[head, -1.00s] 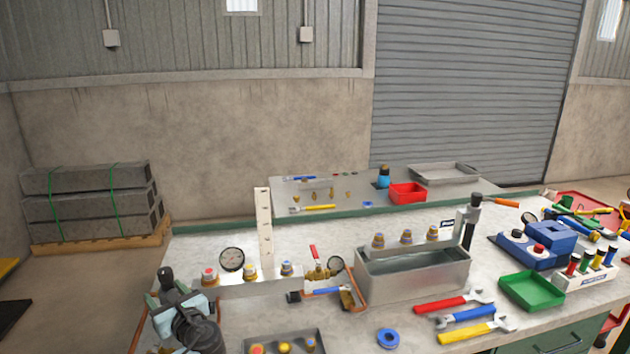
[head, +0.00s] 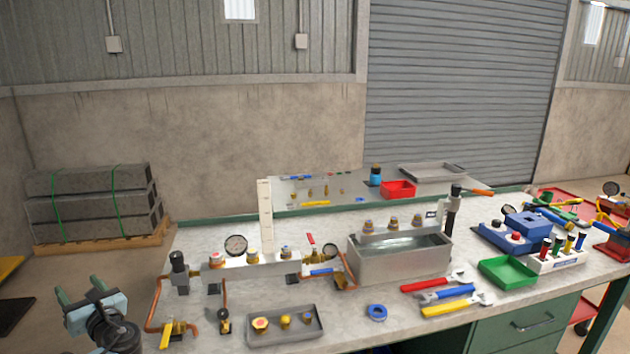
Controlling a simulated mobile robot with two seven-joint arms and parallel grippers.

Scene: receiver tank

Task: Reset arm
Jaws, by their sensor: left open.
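My left gripper (head: 88,299) is at the lower left, off the left edge of the workbench (head: 345,320). Its two green-tipped fingers are apart and nothing shows between them. A manifold with a gauge (head: 236,245) and several fittings stands to its right on the bench. Copper pipe (head: 157,305) with a yellow-handled valve (head: 172,331) stands at the bench's left edge, close to the gripper but apart from it. My right gripper does not show.
Stacked blocks (head: 95,205) lie on a pallet at the far left. Floor left of the bench is free.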

